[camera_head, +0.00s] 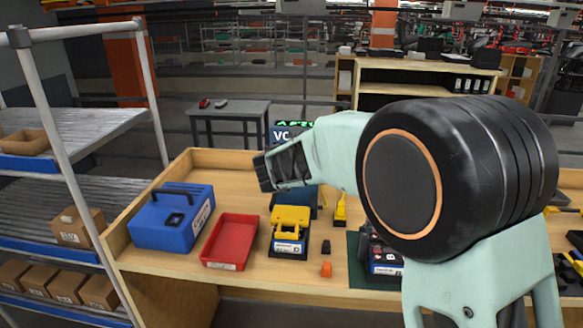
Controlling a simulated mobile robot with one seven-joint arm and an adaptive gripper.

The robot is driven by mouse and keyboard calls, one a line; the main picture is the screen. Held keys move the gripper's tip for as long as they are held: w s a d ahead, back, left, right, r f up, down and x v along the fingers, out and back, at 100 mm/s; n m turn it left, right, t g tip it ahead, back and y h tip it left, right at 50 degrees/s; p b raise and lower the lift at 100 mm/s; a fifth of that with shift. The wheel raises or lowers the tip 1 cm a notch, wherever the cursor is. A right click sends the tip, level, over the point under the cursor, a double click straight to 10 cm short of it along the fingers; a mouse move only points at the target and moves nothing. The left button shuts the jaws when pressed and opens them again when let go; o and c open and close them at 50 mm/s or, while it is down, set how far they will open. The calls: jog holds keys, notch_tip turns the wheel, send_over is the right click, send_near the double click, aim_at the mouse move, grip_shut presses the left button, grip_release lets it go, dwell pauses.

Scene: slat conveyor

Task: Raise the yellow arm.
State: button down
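A yellow-topped device (290,217) with a dark base and a white label stands on the wooden bench, near its middle. Its yellow part appears to lie low across the top; I cannot tell its exact position. A second, smaller yellow piece (340,211) stands to its right, partly hidden by my arm. My gripper (266,172) is dark and points left, above and behind the yellow-topped device, apart from it. I cannot make out the gap between its fingers.
A blue case (172,222) and a red tray (229,240) stand left of the device. A small orange piece (326,269) lies at the front. A dark device with a label (385,262) stands to the right, under my arm. The bench (165,187) has a raised rim.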

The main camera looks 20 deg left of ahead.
dwell(0.8)
jog(key=s+f+b, duration=0.1)
jog(key=s+b, duration=0.1)
jog(key=s, duration=0.1)
jog(key=s+d+f+b, duration=0.1)
jog(key=s+f+b, duration=0.1)
jog(key=s, duration=0.2)
jog(key=s+d+f+b, duration=0.1)
jog(key=s+b, duration=0.1)
jog(key=s, duration=0.1)
jog(key=shift+s+d+f+b, duration=0.25)
jog(key=shift+b, duration=0.1)
jog(key=s+d+f+t+b, duration=0.1)
jog(key=s+f+b, duration=0.2)
jog(key=f+b, duration=0.2)
jog(key=s+d+f+t+b, duration=0.1)
jog(key=s+f+b, duration=0.3)
jog(key=b, duration=0.3)
jog(key=s+d+f+t+y+b, duration=0.1)
jog(key=s+f+b, duration=0.2)
jog(key=f+b, duration=0.3)
jog(key=shift+s+t+b, duration=0.15)
jog(key=shift+t+b, duration=0.25)
jog(key=shift+b, duration=0.2)
